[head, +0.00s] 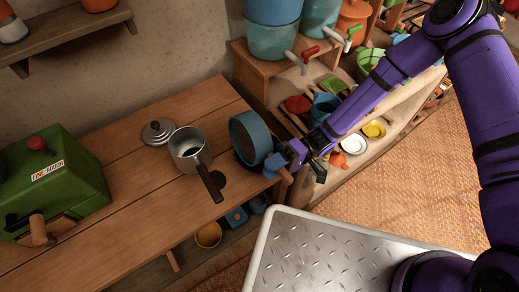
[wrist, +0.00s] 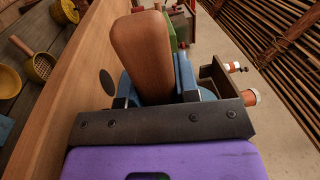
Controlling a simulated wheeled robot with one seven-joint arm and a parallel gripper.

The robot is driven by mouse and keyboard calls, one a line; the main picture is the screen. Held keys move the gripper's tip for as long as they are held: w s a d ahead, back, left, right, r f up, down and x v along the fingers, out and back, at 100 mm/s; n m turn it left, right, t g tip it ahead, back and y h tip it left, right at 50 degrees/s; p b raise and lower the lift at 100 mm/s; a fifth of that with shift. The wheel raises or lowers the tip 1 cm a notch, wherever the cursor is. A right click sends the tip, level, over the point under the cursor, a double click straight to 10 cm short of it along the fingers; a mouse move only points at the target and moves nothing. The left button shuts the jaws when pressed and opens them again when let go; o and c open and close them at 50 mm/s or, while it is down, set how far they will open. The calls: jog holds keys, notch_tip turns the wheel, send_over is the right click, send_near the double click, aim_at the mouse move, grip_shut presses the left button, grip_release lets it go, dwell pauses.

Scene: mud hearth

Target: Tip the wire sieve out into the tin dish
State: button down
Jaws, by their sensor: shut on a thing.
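My gripper (head: 284,164) is shut on the brown wooden handle (wrist: 142,50) of the blue-rimmed wire sieve (head: 247,138). In the wrist view the handle stands between the fingers (wrist: 150,100) and hides most of the sieve. I cannot pick out the tin dish with certainty; a pale round dish (head: 354,144) sits on the shelf to the right.
A metal saucepan (head: 188,150) with a dark handle stands left of the sieve, its lid (head: 158,131) behind it. A green box (head: 50,180) with a crank is at the left. A dark round patch (wrist: 107,82) marks the table. Buckets with taps (head: 272,38) stand behind.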

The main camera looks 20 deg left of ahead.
jog(key=shift+w+d+r+g+y, duration=0.15)
jog(key=shift+w+d+g+y, duration=0.45)
jog(key=shift+w+g+y, duration=0.4)
dwell(1.3)
jog(key=shift+s+h, duration=0.2)
jog(key=shift+h, duration=0.1)
jog(key=shift+s+a+t+h, duration=0.35)
jog(key=shift+s+t+h, duration=0.05)
jog(key=shift+s+h, duration=0.1)
jog(key=shift+s+a+f+t+h, duration=0.2)
jog(key=shift+s+t+h, duration=0.15)
jog(key=shift+t, duration=0.15)
jog(key=shift+s+a+f+t+h, duration=0.1)
jog(key=shift+s+a+t+h, duration=0.1)
jog(key=shift+t+h, duration=0.25)
